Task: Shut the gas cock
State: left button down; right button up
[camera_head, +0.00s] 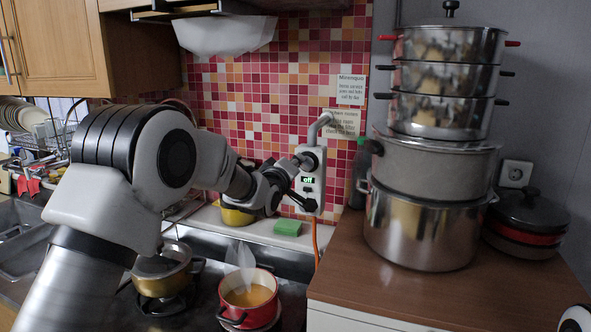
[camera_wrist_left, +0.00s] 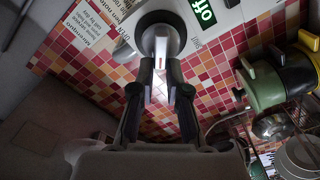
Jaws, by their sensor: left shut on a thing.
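The gas cock is a pale box (camera_head: 317,190) on the tiled wall, with a grey pipe bending over its top. Its small display reads "off" in the head view, and the sign (camera_wrist_left: 203,12) also reads "off" in the left wrist view. A silver lever (camera_wrist_left: 161,44) sticks out from a round dark hub on the box. My left gripper (camera_wrist_left: 160,82) is shut on this lever, one finger on each side. In the head view my left gripper (camera_head: 284,184) reaches the front of the box and hides most of the lever.
A tall stack of steel pots (camera_head: 425,225) stands on the wooden counter (camera_head: 345,290), right of the cock. A red pot (camera_head: 250,300) and a lidded pot (camera_head: 162,275) sit on the stove below my left arm. A green sponge (camera_head: 288,227) lies behind.

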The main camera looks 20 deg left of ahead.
pick_arm(q)
jog(key=shift+a+f+n+b, duration=0.15)
jog(key=shift+n+b, duration=0.45)
jog(key=shift+n, duration=1.25)
jog(key=shift+a+f+n+b, duration=0.1)
jog(key=shift+f+n+b, duration=0.3)
jog(key=shift+n, duration=1.45)
jog(key=shift+w+d+r, duration=0.1)
jog(key=shift+r, duration=0.15)
jog(key=c, duration=1.2)
grip_release()
jog(key=shift+o, duration=0.2)
jog(key=s, duration=1.1)
jog(key=shift+s+f, duration=0.2)
jog(key=shift+f, duration=0.1)
